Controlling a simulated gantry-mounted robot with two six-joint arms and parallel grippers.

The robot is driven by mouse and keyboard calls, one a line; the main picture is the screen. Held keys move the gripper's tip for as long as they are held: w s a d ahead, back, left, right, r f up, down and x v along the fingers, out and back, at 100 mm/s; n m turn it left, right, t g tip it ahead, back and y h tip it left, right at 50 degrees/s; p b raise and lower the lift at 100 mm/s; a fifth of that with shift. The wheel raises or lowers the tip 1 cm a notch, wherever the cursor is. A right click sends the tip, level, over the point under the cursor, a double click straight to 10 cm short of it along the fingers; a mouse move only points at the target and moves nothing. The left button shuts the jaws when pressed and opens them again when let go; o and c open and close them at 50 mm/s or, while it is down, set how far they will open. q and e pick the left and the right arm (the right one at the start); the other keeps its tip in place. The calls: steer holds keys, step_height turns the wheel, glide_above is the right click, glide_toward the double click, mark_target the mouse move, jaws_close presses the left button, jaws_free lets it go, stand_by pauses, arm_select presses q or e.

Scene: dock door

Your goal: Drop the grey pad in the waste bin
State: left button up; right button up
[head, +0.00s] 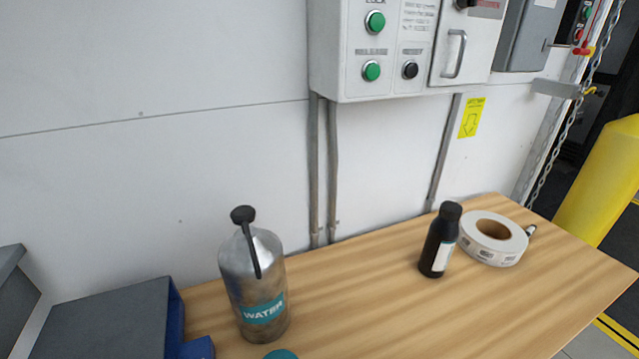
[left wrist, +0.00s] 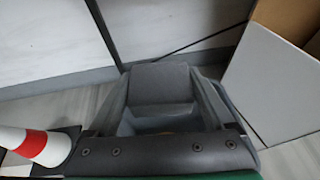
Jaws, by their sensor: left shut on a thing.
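In the left wrist view my left gripper (left wrist: 160,90) points down towards the floor, shut on the grey pad (left wrist: 161,78). The pad is a plain dark-grey block held across the fingertips. A grey open container, which looks like the waste bin (left wrist: 218,98), shows behind and below the gripper. Its rim is partly hidden by the fingers and pad. The pad appears over the bin's opening, but I cannot tell how high above it. Neither gripper shows in the head view.
The wooden table (head: 370,310) holds a metal water bottle (head: 250,265), a black bottle (head: 438,245) and a label roll (head: 490,252). A grey-topped blue object (head: 110,315) is at left.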

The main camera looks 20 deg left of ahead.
arm_select(q)
step_height(320, 180, down, 5)
steer(key=b, duration=0.4)
steer(key=shift+w+f, duration=0.1)
steer(key=shift+f, duration=0.1)
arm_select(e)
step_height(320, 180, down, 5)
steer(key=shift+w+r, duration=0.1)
arm_select(q)
steer(key=o, duration=1.1)
